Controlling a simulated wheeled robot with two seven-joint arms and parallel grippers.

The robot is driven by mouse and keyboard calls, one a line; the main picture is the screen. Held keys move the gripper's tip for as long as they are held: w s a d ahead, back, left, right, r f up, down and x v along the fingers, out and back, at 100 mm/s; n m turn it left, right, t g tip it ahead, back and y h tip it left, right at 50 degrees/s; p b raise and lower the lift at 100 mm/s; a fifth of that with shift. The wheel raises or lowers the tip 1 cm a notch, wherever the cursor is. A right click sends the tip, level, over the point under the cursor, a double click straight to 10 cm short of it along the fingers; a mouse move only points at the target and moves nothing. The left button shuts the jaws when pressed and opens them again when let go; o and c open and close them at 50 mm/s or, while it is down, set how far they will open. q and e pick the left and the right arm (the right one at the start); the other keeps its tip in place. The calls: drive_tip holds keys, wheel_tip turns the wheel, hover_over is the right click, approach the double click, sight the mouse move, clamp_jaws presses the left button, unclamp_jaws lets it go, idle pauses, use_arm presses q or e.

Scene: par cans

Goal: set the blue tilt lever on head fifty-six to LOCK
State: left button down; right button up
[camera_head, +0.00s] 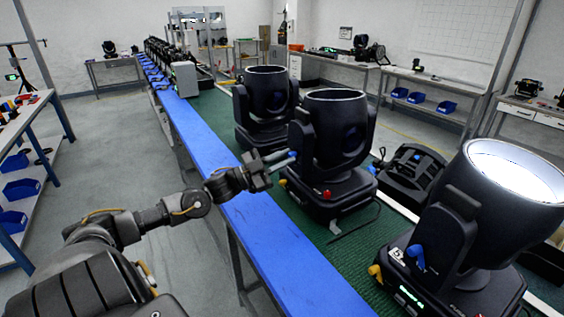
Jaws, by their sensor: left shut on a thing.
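Several black moving-head lights stand on the green bench top. My left gripper (279,162) reaches in from the left to the middle head (333,130). It is shut on a blue lever (292,155) at the left side of that head; the fingers hide part of the lever. The near head (455,230) at right has its own blue lever (416,257), a yellow knob (375,271) and a small lit display. I cannot read the head numbers or lock markings, so I cannot tell which is fifty-six. My right gripper is out of view.
A blue bench edge (235,180) runs along the heads' left side. Another head (265,105) stands behind the middle one. A black fixture part (410,170) lies right of it, and a cable loops on the green mat. Clear grey floor lies left of the bench.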

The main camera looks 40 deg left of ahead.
use_arm(q)
drive_tip(key=shift+d+f+m+g+h+b, duration=0.1)
drive_tip(key=shift+d+m+g+h+b, duration=0.15)
drive_tip(key=shift+m, duration=0.55)
drive_tip(key=shift+m+g+h+b, duration=0.15)
drive_tip(key=shift+m+g, duration=0.2)
drive_tip(key=shift+m, duration=0.75)
drive_tip(key=c, duration=1.4)
unclamp_jaws()
drive_tip(key=shift+s, duration=0.1)
drive_tip(key=shift+s+a+f, duration=0.25)
drive_tip(key=shift+s, duration=0.1)
drive_tip(key=b+v, duration=0.1)
drive_tip(key=v, duration=0.8)
drive_tip(key=shift+s+a+r+b, duration=0.1)
drive_tip(key=shift+s+a+b, duration=0.15)
drive_tip(key=shift+s+b, duration=0.15)
